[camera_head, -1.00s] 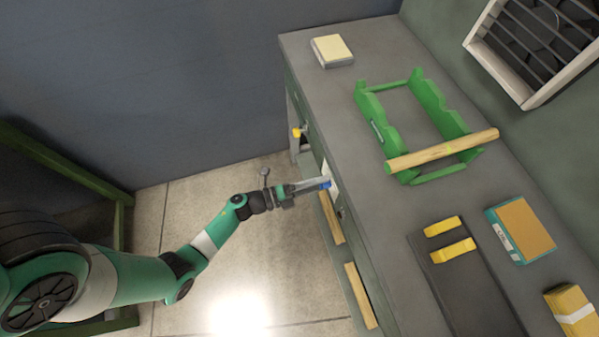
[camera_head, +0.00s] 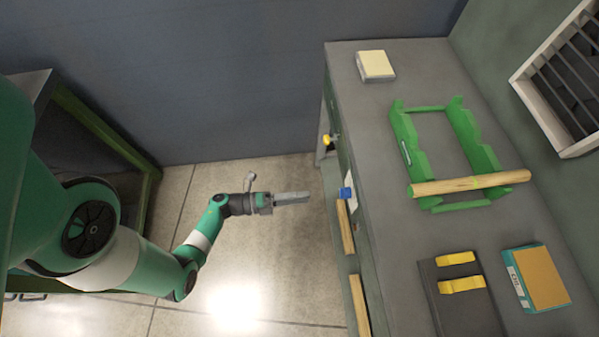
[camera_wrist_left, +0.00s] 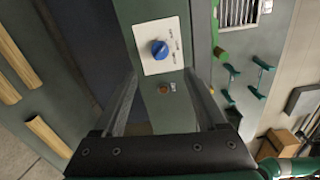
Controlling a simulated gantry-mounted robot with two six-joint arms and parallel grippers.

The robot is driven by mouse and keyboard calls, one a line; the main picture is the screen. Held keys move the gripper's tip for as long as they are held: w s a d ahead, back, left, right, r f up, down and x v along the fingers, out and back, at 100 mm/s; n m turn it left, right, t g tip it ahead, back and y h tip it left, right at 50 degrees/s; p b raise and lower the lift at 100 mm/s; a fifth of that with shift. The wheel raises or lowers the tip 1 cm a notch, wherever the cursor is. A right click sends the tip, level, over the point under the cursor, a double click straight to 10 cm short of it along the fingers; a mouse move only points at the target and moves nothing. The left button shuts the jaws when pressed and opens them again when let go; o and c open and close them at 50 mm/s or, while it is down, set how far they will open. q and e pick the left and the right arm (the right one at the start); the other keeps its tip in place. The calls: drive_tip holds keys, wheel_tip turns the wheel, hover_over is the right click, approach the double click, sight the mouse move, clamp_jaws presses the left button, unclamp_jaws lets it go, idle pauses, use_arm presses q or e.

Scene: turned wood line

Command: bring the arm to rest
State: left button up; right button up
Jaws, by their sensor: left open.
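My left gripper (camera_head: 308,197) is open and empty, held over the floor to the left of the workbench (camera_head: 400,80). A blue knob (camera_head: 346,193) on a white plate is on the bench's side, with a clear gap between it and the fingertips. In the left wrist view the knob (camera_wrist_left: 159,49) shows beyond and between the spread fingers (camera_wrist_left: 163,78), with a small orange-red button (camera_wrist_left: 163,88) below it. My right gripper is not in view.
On the bench a wooden rod (camera_head: 470,184) lies across a green cradle (camera_head: 412,150). A cream block (camera_head: 375,66), a teal-and-orange box (camera_head: 541,278) and a dark mat (camera_head: 470,315) with yellow pieces are there too. Wooden rods (camera_head: 360,305) lie low along the bench's side. The floor is clear.

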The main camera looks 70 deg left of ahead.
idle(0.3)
use_arm(q)
drive_tip(key=w+a+r+n+t+y, duration=0.2)
drive_tip(key=w+a+r+y, duration=0.15)
drive_tip(key=r, duration=0.75)
drive_tip(key=w+a+r+n+t+y, duration=0.25)
drive_tip(key=w+a+r, duration=0.25)
drive_tip(key=r, duration=0.6)
drive_tip(key=w+a+r+n+t+y, duration=0.25)
drive_tip(key=w+a+r, duration=0.2)
drive_tip(key=r, duration=0.65)
drive_tip(key=d+r+n+t+y+p, duration=0.1)
drive_tip(key=d+r+n+y, duration=0.15)
drive_tip(key=r+n, duration=0.45)
drive_tip(key=d+r+n+y, duration=0.1)
drive_tip(key=d+r+n, duration=0.3)
drive_tip(key=r, duration=0.7)
drive_tip(key=d+r+n+t+y+p, duration=0.15)
drive_tip(key=d+r+n, duration=0.3)
drive_tip(key=r, duration=0.55)
drive_tip(key=s+d+r+m+h+p, duration=0.2)
drive_tip(key=s+d+r+h+p, duration=0.1)
drive_tip(key=d+r+h, duration=0.9)
wheel_tip(320, 180, up, 33)
drive_tip(key=p, duration=3.4)
drive_tip(key=shift+p, duration=0.3)
